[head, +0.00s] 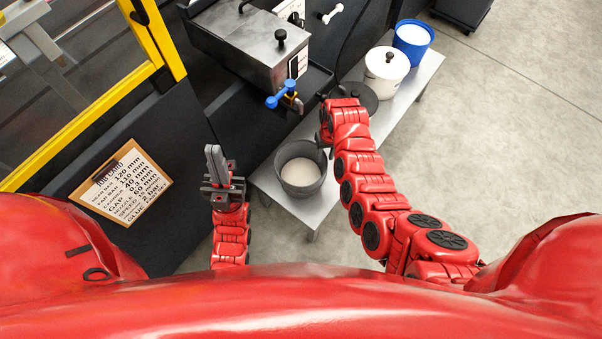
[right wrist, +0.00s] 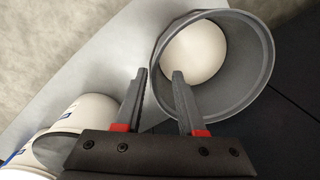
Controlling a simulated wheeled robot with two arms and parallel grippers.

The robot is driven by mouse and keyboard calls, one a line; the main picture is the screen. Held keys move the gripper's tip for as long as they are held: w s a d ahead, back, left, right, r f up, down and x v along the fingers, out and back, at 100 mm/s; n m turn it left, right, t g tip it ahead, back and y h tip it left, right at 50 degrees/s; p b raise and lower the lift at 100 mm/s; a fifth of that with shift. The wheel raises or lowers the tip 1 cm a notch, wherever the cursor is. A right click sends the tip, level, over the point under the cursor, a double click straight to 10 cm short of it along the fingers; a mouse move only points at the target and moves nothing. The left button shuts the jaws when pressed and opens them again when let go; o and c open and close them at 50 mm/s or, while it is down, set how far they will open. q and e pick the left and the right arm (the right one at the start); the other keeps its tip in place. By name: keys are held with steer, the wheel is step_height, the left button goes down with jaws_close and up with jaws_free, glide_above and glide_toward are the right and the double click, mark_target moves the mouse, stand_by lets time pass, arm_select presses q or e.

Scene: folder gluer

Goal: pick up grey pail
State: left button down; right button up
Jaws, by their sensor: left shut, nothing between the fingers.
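The grey pail (head: 301,188) stands upright on a light grey bench, with white material inside. It also shows in the right wrist view (right wrist: 252,62), tilted to the camera. My right gripper (right wrist: 160,74) is open at the pail's rim. In the right wrist view one finger is outside the rim and the other overlaps the pail's opening; I cannot tell whether either touches. In the head view the right hand is beyond the pail's upper right side and its fingers are mostly hidden. My left gripper (head: 213,162) is shut and empty, left of the pail.
The bench (head: 409,93) also holds a dark round lid (head: 361,94), a white lidded pot (head: 387,68) and a blue bucket (head: 412,42). A metal glue tank (head: 247,48) with a blue-handled tap (head: 283,97) is behind the pail. A clipboard (head: 122,182) is at left.

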steer(key=shift+w+f, duration=0.15)
steer(key=shift+f, duration=0.75)
steer(key=shift+a+f+b, duration=0.1)
steer(key=shift+f+b, duration=0.7)
steer(key=shift+f, duration=1.15)
jaws_close()
